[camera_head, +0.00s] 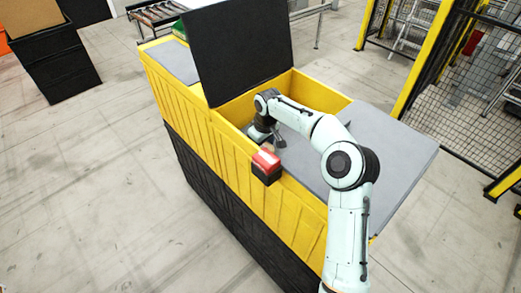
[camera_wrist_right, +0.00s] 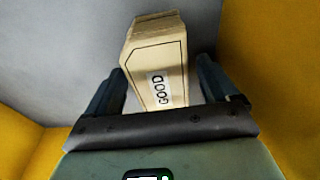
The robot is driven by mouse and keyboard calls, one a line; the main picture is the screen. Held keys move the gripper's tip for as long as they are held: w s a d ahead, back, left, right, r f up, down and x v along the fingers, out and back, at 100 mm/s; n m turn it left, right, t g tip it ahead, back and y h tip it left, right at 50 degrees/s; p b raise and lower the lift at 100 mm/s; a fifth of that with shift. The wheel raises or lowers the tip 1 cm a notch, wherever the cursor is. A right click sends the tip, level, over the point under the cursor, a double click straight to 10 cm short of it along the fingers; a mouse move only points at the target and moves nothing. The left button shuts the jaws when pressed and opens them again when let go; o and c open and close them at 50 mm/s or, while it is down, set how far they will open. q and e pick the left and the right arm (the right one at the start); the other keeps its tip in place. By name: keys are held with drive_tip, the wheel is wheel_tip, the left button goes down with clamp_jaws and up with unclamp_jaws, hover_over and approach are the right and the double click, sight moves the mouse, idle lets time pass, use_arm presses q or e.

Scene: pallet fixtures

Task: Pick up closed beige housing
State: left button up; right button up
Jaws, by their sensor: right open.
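The beige housing (camera_wrist_right: 156,52) shows in the right wrist view, closed, with a white label reading "GOOD". It lies against a grey surface between yellow walls. My right gripper (camera_wrist_right: 162,72) is open, with one finger on each side of the housing's near end; I cannot tell whether they touch it. In the head view my right arm reaches into the open compartment of the yellow box (camera_head: 240,165), and its gripper (camera_head: 264,135) is low behind the near wall. The housing is hidden there. My left gripper is not in view.
A black panel (camera_head: 240,45) stands upright at the compartment's left. A red and black piece (camera_head: 266,166) sits on the near wall's edge. A grey panel (camera_head: 385,150) covers the box's right part.

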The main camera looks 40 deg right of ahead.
drive_tip(key=c, duration=1.2)
drive_tip(key=shift+o, duration=0.2)
drive_tip(key=shift+r, duration=0.1)
